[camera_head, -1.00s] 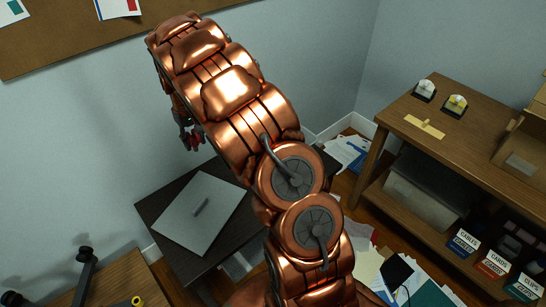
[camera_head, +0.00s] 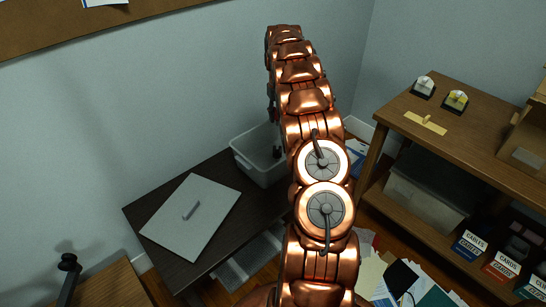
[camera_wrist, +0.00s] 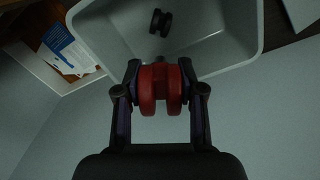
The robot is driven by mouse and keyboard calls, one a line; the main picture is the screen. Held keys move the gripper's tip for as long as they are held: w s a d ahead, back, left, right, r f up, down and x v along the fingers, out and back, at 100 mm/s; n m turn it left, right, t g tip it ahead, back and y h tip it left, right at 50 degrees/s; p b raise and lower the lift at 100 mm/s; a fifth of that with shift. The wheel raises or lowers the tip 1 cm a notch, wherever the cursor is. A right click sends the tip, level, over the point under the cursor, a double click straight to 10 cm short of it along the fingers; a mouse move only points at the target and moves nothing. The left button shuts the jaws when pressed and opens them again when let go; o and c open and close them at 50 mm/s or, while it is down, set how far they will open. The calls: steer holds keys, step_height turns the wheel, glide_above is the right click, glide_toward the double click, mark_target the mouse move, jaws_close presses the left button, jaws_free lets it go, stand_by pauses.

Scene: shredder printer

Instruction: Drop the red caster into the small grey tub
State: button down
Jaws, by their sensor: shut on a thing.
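My gripper (camera_wrist: 160,95) is shut on the red caster (camera_wrist: 175,90), with a finger on each side of it. In the wrist view the caster overlaps the edge of the small grey tub (camera_wrist: 235,55). I cannot tell its height above the tub. A dark caster-like piece (camera_wrist: 160,22) lies in the tub. In the head view the tub (camera_head: 242,157) stands at the back of the dark table, partly hidden by my arm. My gripper is mostly hidden behind my arm there.
A grey lid-like panel with a handle (camera_head: 190,218) lies on the dark table (camera_head: 140,212), left of the tub. The wall (camera_head: 150,120) is close behind. A wooden shelf (camera_head: 470,145) with boxes stands at right. Papers (camera_head: 400,285) lie on the floor.

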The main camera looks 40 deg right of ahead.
step_height(320, 180, down, 6)
steer(key=shift+b, duration=0.6)
steer(key=c, duration=0.6)
jaws_free()
steer(key=shift+r, duration=0.1)
step_height(320, 180, up, 10)
steer(key=shift+w+f, duration=0.1)
steer(key=shift+f, duration=0.15)
steer(key=shift+r, duration=1.2)
